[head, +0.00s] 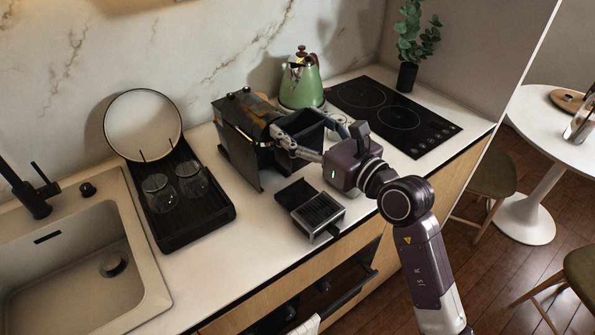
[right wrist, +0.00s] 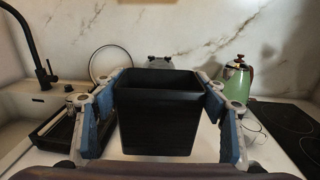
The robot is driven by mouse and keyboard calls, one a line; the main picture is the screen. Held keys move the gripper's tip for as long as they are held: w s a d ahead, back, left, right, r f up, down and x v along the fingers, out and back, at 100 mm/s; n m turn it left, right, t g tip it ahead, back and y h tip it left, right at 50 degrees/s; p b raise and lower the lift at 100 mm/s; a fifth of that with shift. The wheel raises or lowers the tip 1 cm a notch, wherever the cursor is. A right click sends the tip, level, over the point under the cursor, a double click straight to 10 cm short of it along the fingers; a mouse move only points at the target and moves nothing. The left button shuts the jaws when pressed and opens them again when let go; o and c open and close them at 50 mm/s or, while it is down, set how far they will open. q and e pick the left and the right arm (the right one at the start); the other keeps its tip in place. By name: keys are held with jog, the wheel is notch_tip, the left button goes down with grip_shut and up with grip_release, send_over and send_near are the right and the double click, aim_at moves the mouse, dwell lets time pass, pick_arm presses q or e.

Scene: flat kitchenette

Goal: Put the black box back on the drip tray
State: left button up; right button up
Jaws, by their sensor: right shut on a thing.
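The black box (head: 305,125) is an open-topped bin beside the right side of the black coffee machine (head: 238,150). My right gripper (head: 302,138) is shut on it. In the right wrist view the box (right wrist: 158,125) stands upright between the blue-padded fingers (right wrist: 160,125), its opening up. I cannot tell whether its bottom touches the counter or the machine. The drip tray (head: 319,214), a small slatted metal-and-black unit, sits on the counter in front of the coffee machine, with no box on it. My left gripper is not in view.
A green kettle (head: 302,85) stands behind the box, left of the black hob (head: 392,112). A black drying rack (head: 190,222) with glasses and a round plate lies between the sink (head: 75,270) and the coffee machine. Bare counter (head: 255,235) lies between rack and drip tray.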

aim_at(299, 159)
notch_tip(299, 159, down, 5)
jog(key=shift+f, duration=0.1)
notch_tip(299, 159, down, 3)
jog(key=shift+w+a+f+b, duration=0.1)
jog(key=shift+w+f+b, duration=0.05)
jog(key=shift+b, duration=0.15)
jog(key=shift+f, duration=0.4)
notch_tip(299, 159, down, 4)
jog(key=shift+r+b, duration=0.25)
jog(key=shift+b, duration=0.25)
jog(key=shift+f, duration=0.2)
jog(key=o, duration=1.2)
jog(key=shift+c, duration=0.2)
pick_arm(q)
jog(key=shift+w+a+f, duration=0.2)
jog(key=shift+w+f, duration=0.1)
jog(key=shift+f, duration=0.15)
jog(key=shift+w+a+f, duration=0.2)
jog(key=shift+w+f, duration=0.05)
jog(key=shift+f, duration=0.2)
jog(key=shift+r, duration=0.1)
pick_arm(e)
jog(key=shift+r, duration=0.1)
